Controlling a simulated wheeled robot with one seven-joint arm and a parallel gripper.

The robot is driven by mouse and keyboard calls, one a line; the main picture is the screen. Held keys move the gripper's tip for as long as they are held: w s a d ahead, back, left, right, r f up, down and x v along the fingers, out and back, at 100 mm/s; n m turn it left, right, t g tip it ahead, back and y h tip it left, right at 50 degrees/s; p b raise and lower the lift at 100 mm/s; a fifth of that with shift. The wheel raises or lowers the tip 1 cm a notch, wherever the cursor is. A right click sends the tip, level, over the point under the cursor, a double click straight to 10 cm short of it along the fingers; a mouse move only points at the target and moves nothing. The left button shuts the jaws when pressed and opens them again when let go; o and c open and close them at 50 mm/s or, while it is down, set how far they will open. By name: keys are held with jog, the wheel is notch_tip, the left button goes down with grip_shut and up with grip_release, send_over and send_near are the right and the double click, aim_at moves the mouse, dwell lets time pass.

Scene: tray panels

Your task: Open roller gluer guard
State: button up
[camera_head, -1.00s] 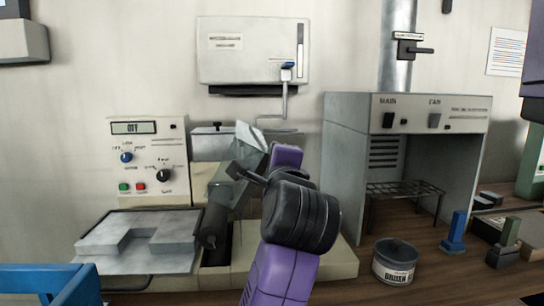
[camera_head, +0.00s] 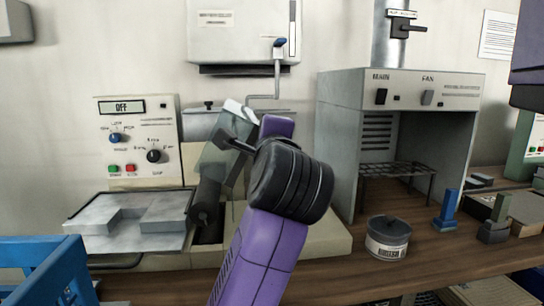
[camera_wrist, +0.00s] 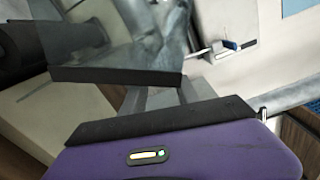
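The roller gluer is a cream machine with a control panel (camera_head: 138,135) whose display reads OFF. Its clear guard (camera_head: 215,165) stands tilted up over a dark roller (camera_head: 205,205). In the wrist view the see-through guard (camera_wrist: 125,40) fills the upper left, with a dark bar (camera_wrist: 115,77) along its lower edge. My gripper (camera_head: 238,143) is at the guard's upper right side, its dark fingertips at or against the panel. My wrist hides part of the machine behind it. Whether the fingers are closed on the guard cannot be made out.
A metal tray (camera_head: 130,222) with grey blocks sits left of the roller. A blue crate (camera_head: 45,270) is at the front left. A grey fume hood (camera_head: 345,150) with a wire rack stands right. A tin (camera_head: 388,240) and small blue stand (camera_head: 446,212) are on the bench. A wall dispenser hangs above.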

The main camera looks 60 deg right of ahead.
jog(key=shift+s+a+f+b, duration=0.25)
jog(key=shift+a+b, duration=0.2)
jog(key=shift+b, duration=1.65)
jog(key=b, duration=0.1)
jog(key=s+b, duration=0.1)
jog(key=b, duration=0.1)
jog(key=shift+a+r, duration=0.1)
jog(key=shift+a, duration=0.2)
